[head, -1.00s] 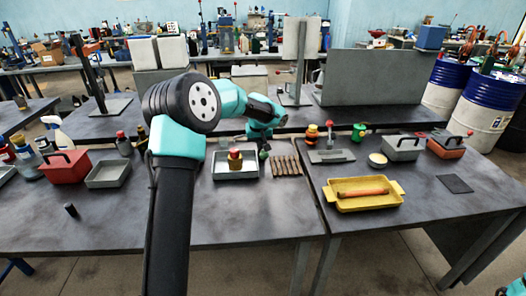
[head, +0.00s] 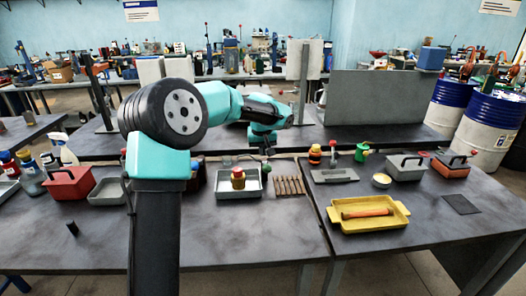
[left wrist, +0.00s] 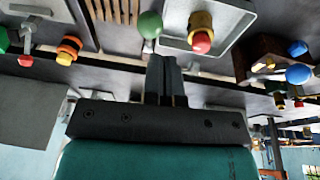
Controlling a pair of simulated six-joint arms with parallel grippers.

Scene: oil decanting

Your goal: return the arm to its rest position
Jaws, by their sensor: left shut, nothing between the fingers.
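My left gripper (head: 266,150) hangs just behind the small metal tray, above the back of the bench. In the left wrist view its fingers (left wrist: 165,75) are together with nothing between them. The metal tray (head: 224,192) holds a yellow jar with a red cap (head: 238,178); the jar also shows in the left wrist view (left wrist: 201,27). A green-topped item (head: 266,168) stands beside the tray, close to the fingers in the picture. My right gripper is in neither view.
A slatted wooden rack (head: 289,186) lies right of the tray. A yellow tray (head: 345,224) with an orange-brown bar stands on the right bench. A red caddy (head: 70,184) and bottles are at the left. The front of the left bench is mostly clear.

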